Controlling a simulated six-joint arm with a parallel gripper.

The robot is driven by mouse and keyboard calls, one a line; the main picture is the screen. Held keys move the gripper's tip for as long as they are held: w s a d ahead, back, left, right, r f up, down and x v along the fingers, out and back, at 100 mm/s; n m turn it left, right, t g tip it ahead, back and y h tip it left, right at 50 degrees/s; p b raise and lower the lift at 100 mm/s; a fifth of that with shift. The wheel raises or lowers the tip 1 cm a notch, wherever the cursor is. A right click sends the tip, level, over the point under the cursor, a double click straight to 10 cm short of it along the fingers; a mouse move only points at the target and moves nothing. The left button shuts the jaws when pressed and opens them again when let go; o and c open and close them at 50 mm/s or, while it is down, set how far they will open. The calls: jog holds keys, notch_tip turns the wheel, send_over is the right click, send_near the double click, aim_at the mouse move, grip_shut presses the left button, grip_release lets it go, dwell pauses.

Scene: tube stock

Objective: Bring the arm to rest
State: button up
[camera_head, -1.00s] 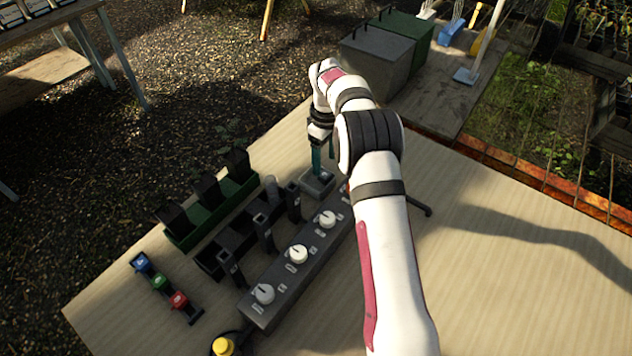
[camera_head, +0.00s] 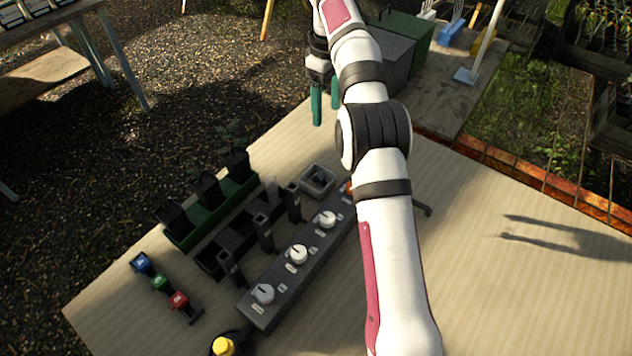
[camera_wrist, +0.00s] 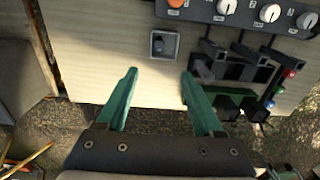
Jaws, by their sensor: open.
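My gripper (camera_head: 325,101) is raised above the far edge of the wooden table (camera_head: 500,290) in the head view. Its two green fingers are apart with nothing between them. In the wrist view, my gripper (camera_wrist: 157,88) is also open and empty, pointing toward the table's edge. A small grey square tray (camera_head: 330,172) stands on the table below and nearer than the gripper, with something small and dark in it. The tray also shows in the wrist view (camera_wrist: 154,55).
A grey control box (camera_head: 282,277) with white knobs lies along the table, beside a black rack (camera_head: 211,262) and a green rack (camera_head: 181,243) with dark holders. Blue, green and red blocks and a yellow button (camera_head: 223,346) are at the left. The table's right side is clear.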

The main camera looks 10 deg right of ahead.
jog(key=s+a+r+m+y, duration=0.1)
jog(key=s+r+m, duration=0.25)
jog(key=s, duration=0.65)
jog(key=s+a+r+m, duration=0.2)
jog(key=s+r+m, duration=0.15)
jog(key=s, duration=0.75)
jog(key=s+f+m, duration=0.3)
jog(key=s+f, duration=0.1)
jog(key=s, duration=0.6)
jog(key=s+a+f+m, duration=0.1)
jog(key=s+f+m, duration=0.3)
jog(key=s, duration=0.6)
jog(key=shift+a+f+m+y, duration=0.3)
jog(key=shift+f+y, duration=0.1)
jog(key=shift+f, duration=0.1)
